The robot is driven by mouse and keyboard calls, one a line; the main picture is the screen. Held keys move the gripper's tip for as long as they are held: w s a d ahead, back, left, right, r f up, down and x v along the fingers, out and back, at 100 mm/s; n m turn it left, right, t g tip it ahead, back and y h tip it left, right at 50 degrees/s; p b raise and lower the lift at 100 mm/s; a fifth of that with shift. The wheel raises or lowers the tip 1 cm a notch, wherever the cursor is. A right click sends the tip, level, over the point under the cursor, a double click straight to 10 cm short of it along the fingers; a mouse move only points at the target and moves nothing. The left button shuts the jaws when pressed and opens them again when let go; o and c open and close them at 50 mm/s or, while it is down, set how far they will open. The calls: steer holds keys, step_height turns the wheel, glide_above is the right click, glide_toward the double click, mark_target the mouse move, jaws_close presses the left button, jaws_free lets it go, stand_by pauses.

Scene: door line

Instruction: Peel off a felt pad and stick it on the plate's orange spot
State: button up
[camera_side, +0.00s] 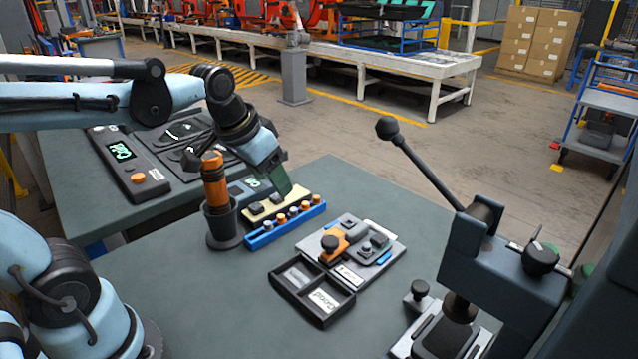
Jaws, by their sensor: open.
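A cream strip (267,208) with small dark pads (256,209) lies on the table, behind a blue rack. These look like the felt pads, but they are too small to be sure. My gripper (280,182) is just above the strip's far end, angled down, open with nothing visible in it. Its fingers are seen side-on, and whether they touch a pad cannot be told. A light grey plate-like fixture (392,256) lies to the right, with an orange clamp (335,244) on it. I cannot make out a separate orange spot.
The blue rack (288,229) holds several orange and white pegs. An orange-handled tool stands in a dark cup (224,228) left of the strip. A black two-part tray (312,293) lies in front of the fixture. A lever press (500,255) stands at right.

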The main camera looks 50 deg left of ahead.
steer(key=w+a+g, duration=0.3)
steer(key=w+a, duration=0.3)
steer(key=g, duration=0.2)
glide_above(275, 197)
step_height(275, 197, down, 2)
steer(key=shift+h, duration=0.3)
step_height(275, 197, down, 12)
steer(key=shift+a+f, duration=0.1)
steer(key=shift+c, duration=0.4)
jaws_close()
steer(key=shift+r, duration=0.4)
steer(key=shift+r, duration=2.85)
